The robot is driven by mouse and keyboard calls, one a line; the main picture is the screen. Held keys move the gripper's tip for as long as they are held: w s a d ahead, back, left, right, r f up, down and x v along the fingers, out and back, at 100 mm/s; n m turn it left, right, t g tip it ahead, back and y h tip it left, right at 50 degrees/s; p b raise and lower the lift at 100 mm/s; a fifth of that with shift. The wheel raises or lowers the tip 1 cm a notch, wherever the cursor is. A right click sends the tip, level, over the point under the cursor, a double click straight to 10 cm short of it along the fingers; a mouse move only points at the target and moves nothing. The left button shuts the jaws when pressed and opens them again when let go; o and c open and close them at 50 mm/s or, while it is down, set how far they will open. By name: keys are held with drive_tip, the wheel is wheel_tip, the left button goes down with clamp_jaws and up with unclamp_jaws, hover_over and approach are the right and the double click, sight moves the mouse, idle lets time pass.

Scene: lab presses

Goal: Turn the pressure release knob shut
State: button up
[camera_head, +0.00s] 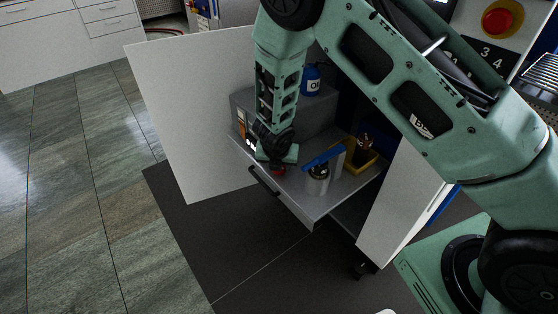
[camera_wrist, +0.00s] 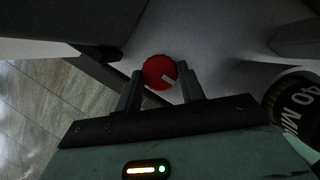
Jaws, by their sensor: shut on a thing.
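A round container with a blue bar (camera_head: 318,177) stands just right of my gripper. A yellow bin (camera_head: 364,160) and a blue bottle (camera_head: 311,80) are farther back. Open white doors (camera_head: 185,120) flank the cabinet on the left and right (camera_head: 405,205).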

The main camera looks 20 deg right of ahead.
drive_tip(key=o, duration=1)
drive_tip(key=p+v, duration=0.6)
drive_tip(key=v, duration=1.1)
drive_tip(key=shift+s+a+r, duration=0.1)
drive_tip(key=shift+s+r, duration=0.05)
drive_tip(key=shift+s, duration=0.05)
